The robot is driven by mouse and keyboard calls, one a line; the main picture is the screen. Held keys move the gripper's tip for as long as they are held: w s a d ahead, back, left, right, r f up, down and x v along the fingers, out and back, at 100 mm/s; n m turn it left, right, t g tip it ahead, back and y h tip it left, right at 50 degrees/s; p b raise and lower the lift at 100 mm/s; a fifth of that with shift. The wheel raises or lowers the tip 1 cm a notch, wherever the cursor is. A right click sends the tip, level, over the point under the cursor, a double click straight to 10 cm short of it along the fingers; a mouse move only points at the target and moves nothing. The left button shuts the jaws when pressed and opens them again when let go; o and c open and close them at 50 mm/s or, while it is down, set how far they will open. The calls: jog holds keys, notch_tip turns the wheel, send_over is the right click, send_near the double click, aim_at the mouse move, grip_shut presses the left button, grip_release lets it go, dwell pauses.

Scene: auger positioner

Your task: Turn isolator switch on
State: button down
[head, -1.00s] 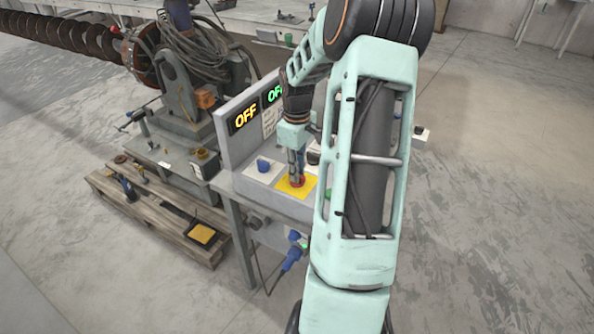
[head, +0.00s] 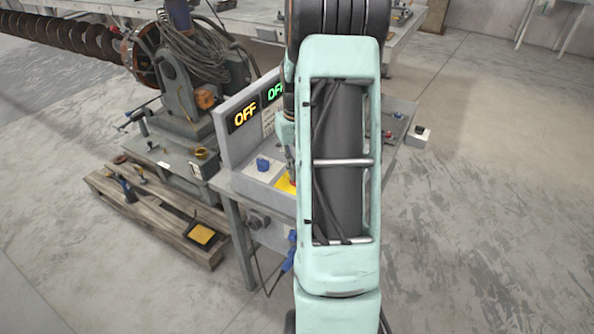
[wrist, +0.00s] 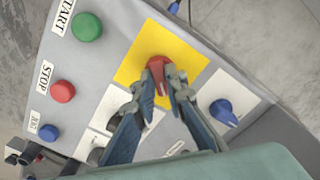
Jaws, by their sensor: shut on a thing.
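The isolator switch appears to be the red knob (wrist: 157,67) on a yellow square plate (wrist: 184,47) in the wrist view. My gripper (wrist: 162,84) is shut on this red knob, one finger on each side. In the head view my arm hides the knob, and only the left edge of the yellow plate (head: 284,186) shows. An orange OFF sign (head: 244,113) and a partly hidden green sign (head: 274,93) stand on the panel behind.
A blue knob (wrist: 222,109) on a white plate sits beside the yellow one. A green START button (wrist: 86,27), a red STOP button (wrist: 62,91) and a blue button (wrist: 48,131) line the panel's other side. A wooden pallet (head: 150,208) lies left of the console.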

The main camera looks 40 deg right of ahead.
jog(key=m, duration=0.4)
jog(key=shift+m, duration=2.8)
jog(key=c, duration=2)
grip_release()
jog(key=shift+o, duration=0.2)
jog(key=shift+r, duration=0.15)
notch_tip(320, 180, up, 12)
